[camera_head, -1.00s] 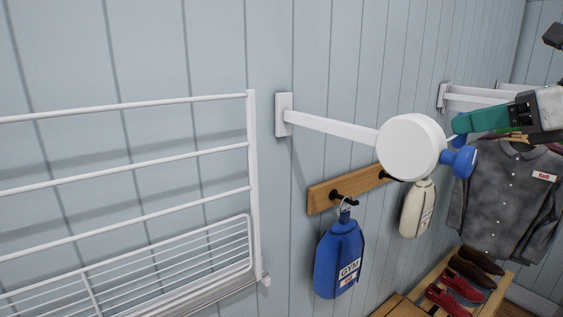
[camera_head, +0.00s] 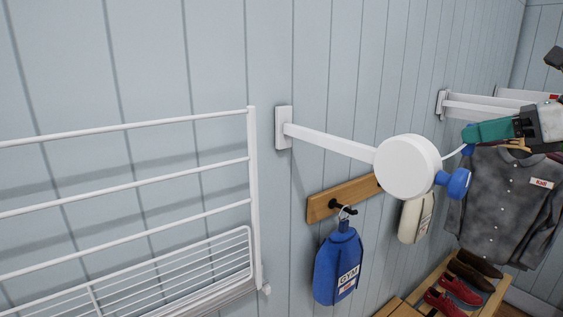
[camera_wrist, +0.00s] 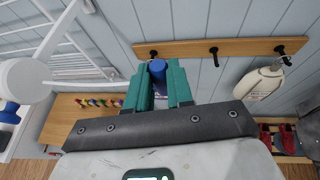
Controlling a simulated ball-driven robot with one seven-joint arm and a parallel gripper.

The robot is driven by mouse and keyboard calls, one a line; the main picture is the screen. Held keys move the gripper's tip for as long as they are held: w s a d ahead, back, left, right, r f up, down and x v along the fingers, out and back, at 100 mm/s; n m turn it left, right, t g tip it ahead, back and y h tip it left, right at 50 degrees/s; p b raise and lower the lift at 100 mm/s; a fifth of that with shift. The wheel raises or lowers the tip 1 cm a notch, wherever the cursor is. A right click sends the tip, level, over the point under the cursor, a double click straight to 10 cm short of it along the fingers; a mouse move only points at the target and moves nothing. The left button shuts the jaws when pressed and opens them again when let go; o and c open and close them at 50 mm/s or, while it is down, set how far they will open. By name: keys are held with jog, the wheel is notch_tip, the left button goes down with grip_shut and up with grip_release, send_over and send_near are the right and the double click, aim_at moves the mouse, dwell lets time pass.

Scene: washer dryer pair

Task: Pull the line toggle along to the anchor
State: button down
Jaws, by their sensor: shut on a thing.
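My gripper (camera_head: 468,133) has teal fingers and is shut on the line toggle, which the fingers mostly hide. In the wrist view, a blue piece (camera_wrist: 157,70) shows between the fingers; I cannot tell whether it is the toggle or the bag behind. A thin white line (camera_head: 455,153) runs from the tips down to the round white reel (camera_head: 402,167) on a wall arm, left of the gripper. The reel has a blue knob (camera_head: 457,183). It also shows at the left of the wrist view (camera_wrist: 24,78). I cannot make out the anchor for certain.
A white drying rack (camera_head: 253,190) stands at left. Below the reel, a wooden hook rail (camera_head: 325,203) holds a blue gym bag (camera_head: 338,265) and a cream bag (camera_head: 414,220). White wall bars (camera_head: 475,108) and a grey shirt (camera_head: 495,205) are at right, above shoes (camera_head: 460,291).

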jog(key=w+d+p, duration=0.3)
jog(key=w+d, duration=0.1)
jog(key=d, duration=0.1)
jog(key=shift+d, duration=0.2)
dwell(0.5)
